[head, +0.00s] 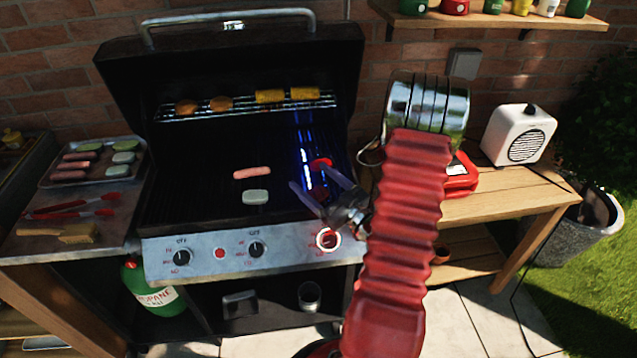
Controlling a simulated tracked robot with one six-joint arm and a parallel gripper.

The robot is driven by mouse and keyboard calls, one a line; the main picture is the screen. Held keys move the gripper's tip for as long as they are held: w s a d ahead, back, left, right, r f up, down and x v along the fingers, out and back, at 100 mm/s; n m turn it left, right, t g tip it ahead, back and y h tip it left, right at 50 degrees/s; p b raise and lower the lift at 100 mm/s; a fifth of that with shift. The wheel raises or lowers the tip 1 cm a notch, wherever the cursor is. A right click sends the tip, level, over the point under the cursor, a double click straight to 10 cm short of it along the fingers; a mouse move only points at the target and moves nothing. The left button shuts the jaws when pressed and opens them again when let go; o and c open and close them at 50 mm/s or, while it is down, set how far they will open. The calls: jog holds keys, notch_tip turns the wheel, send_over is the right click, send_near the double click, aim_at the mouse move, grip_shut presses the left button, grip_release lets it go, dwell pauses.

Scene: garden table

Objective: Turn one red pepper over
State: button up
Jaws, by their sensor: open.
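A red pepper piece (321,163) lies on the right side of the dark grill grate, just beyond my gripper's fingertips. A second red patch (318,193), seemingly another pepper piece, shows between the fingers and is partly hidden by them. My gripper (310,177) reaches over the front right of the grate with its two fingers spread apart. I cannot tell whether the fingers touch either piece. My red arm sleeve covers the area to the right of the grill.
A sausage (252,173) and a pale piece (255,197) lie mid-grate. Blue flame glows at right. Corn (305,94) and orange pieces (220,103) sit on the upper rack. A food tray (136,176), red tongs (75,207) and a brush (68,233) lie on the left shelf.

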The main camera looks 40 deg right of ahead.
jog(key=shift+s, duration=0.15)
jog(key=shift+s+d+f, duration=0.1)
jog(key=shift+s+f, duration=0.2)
jog(key=shift+s, duration=1.95)
jog(key=shift+s+a+f, duration=0.1)
jog(key=shift+s+f, duration=0.25)
jog(key=shift+s, duration=1.85)
jog(key=shift+s+d+f, duration=0.1)
jog(key=shift+s+f, duration=0.2)
jog(key=shift+s, duration=1.95)
jog(key=shift+s, duration=0.1)
